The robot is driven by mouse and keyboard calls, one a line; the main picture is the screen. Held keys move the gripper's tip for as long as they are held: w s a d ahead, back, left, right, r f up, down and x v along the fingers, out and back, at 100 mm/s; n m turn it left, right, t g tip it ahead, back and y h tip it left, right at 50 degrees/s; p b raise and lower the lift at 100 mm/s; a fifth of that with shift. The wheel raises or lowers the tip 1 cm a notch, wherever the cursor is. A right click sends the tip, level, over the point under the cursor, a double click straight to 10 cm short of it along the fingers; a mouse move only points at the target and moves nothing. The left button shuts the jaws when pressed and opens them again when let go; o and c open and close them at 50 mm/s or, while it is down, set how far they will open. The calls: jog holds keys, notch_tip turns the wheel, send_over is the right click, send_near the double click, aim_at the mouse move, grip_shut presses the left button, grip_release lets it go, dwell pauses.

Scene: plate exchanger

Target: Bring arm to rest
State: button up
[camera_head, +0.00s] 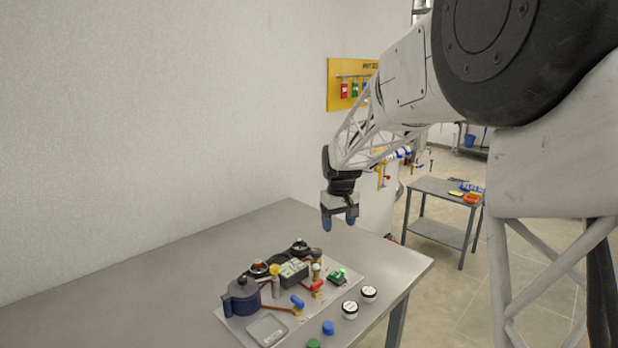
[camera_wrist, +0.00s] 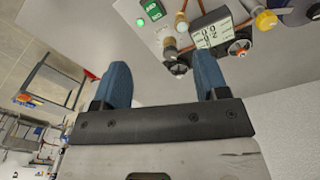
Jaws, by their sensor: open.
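My gripper (camera_head: 340,223) hangs over the far right part of the grey table (camera_head: 180,262), above and beyond the plate-exchanger assembly (camera_head: 268,287). Its blue fingers point down, apart, with nothing between them. In the wrist view my gripper (camera_wrist: 162,82) also shows open and empty, its two blue fingertips well separated. The wrist view shows part of the assembly past the fingers, with a display box (camera_wrist: 212,30), a green switch (camera_wrist: 152,8) and a yellow knob (camera_wrist: 266,20). My gripper touches none of these.
Two white-topped jars (camera_head: 359,302), a blue cap (camera_head: 328,327) and a green cap (camera_head: 313,343) stand on the table near its right edge. The table's left part is clear. A wall stands behind. A second small table (camera_head: 440,193) stands farther back at right.

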jog(key=s+d+r+m+t, duration=0.1)
jog(key=s+d+r, duration=0.3)
jog(key=s, duration=0.9)
jog(key=s+d+r+m, duration=0.2)
jog(key=s+d+r, duration=0.1)
jog(key=s, duration=0.9)
jog(key=s+d+f+m, duration=0.1)
jog(key=s+f, duration=0.1)
jog(key=s, duration=0.9)
jog(key=s+d+f+m+t, duration=0.1)
jog(key=s+d+f, duration=0.1)
jog(key=s, duration=0.9)
jog(key=shift+s+f, duration=0.15)
jog(key=shift+f, duration=0.1)
jog(key=shift+d, duration=0.1)
